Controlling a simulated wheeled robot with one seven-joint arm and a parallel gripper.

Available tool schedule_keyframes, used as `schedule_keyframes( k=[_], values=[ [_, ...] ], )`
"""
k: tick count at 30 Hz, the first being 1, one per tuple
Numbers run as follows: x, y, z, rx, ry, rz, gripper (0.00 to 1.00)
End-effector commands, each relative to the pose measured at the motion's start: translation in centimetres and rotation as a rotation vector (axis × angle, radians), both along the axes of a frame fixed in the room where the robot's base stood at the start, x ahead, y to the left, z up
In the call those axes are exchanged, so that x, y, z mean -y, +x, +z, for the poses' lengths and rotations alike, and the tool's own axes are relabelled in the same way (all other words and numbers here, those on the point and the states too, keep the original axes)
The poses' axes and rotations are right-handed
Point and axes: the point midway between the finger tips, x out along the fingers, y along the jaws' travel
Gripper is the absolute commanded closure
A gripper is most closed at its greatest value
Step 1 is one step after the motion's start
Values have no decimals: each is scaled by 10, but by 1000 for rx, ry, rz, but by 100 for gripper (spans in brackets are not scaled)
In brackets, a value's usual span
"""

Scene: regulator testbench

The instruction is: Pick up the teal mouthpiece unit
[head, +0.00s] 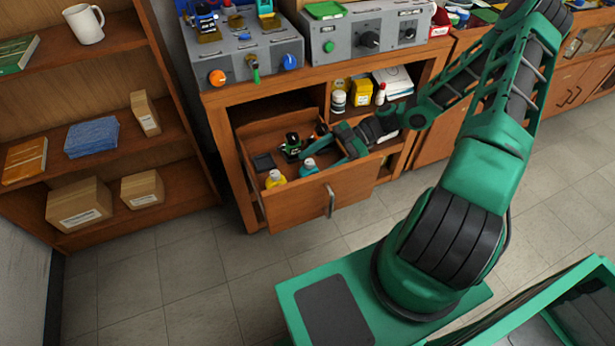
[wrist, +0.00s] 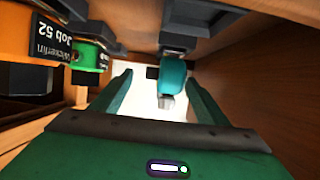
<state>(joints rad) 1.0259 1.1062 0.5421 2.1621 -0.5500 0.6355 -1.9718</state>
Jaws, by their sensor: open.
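The teal mouthpiece unit (wrist: 173,77) shows in the wrist view ahead of my gripper (wrist: 158,82). It has a dark fitting above and a small grey end below. It appears in the gap between my two green fingers, nearer the right finger; I cannot tell how deep it sits between them. In the head view a small teal piece (head: 308,167) shows in the open drawer, beside my gripper (head: 333,150), which reaches into the drawer from the right. My gripper is open, with no contact visible.
The open wooden drawer (head: 335,195) has walls close around my gripper. It also holds a yellow unit (head: 275,179) and a dark unit (head: 291,147). In the wrist view, an orange body with a "Job 52" label (wrist: 50,45) and a green part (wrist: 88,57) stand close left.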

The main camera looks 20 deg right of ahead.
Motion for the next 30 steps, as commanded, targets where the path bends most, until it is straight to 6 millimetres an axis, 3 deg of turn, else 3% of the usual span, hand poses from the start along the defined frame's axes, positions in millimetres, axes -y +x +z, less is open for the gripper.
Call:
schedule_keyframes(
  k=[8, 18, 26, 27, 30],
  values=[
    [-19, -1, -6, 0, 0, 0, 32],
    [-59, -5, -19, -1, -1, 1, 32],
    [-62, -5, -20, 0, -2, 0, 32],
    [-62, -5, -20, 0, -2, 0, 34],
    [-61, -5, -20, 0, -2, 0, 58]
  ],
)
